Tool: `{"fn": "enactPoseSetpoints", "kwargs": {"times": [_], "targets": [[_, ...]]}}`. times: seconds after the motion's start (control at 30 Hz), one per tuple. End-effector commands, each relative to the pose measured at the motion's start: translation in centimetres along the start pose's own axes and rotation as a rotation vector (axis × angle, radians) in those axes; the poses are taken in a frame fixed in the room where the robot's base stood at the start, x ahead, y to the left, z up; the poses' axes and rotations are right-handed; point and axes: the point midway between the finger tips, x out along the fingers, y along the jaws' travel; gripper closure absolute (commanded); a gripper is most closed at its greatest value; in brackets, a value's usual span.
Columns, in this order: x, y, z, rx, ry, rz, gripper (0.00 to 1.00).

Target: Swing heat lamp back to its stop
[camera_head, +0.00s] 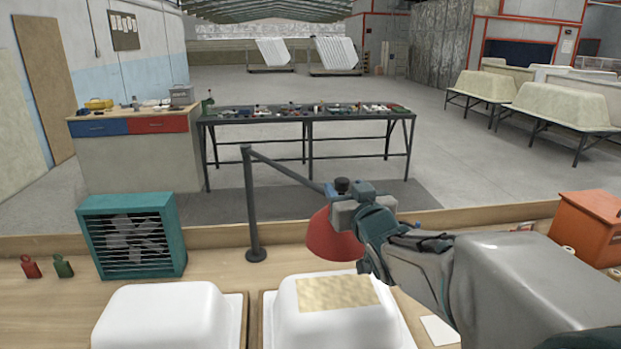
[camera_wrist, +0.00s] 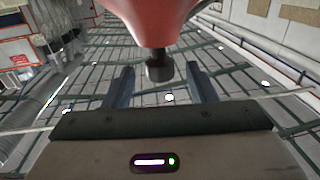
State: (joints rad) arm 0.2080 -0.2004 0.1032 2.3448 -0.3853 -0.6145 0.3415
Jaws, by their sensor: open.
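The heat lamp has a red shade (camera_head: 333,240) hanging over the right white tub shell, on a dark swing arm (camera_head: 285,170) from an upright post (camera_head: 251,205). The shade fills the top of the wrist view (camera_wrist: 158,20). A dark knob (camera_wrist: 159,68) sits at the narrow end of the shade. My gripper (camera_head: 346,192) is at the lamp's top. In the wrist view my gripper (camera_wrist: 160,82) is open, with one finger on each side of the knob and gaps showing. The lamp's stop cannot be made out.
The right tub shell (camera_head: 345,328) carries a tan patch (camera_head: 338,292); a left tub shell (camera_head: 168,316) stands beside it. Bench between heater and post is clear.

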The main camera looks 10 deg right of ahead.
Motion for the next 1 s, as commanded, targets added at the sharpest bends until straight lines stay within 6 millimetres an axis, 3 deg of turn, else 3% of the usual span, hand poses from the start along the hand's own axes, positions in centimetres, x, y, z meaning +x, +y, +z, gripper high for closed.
{"fn": "enactPoseSetpoints", "kwargs": {"times": [0.3, 0.77, 0.97, 1.0], "targets": [[3.9, 0.0, -0.1, 0.0, 0.0, 0.0, 0.49], [4.8, 0.0, 0.0, 0.0, 0.001, 0.0, 0.49], [4.8, 0.0, 0.0, 0.0, 0.0, 0.0, 0.99], [4.8, 0.0, 0.0, 0.0, 0.0, 0.0, 1.0]]}}
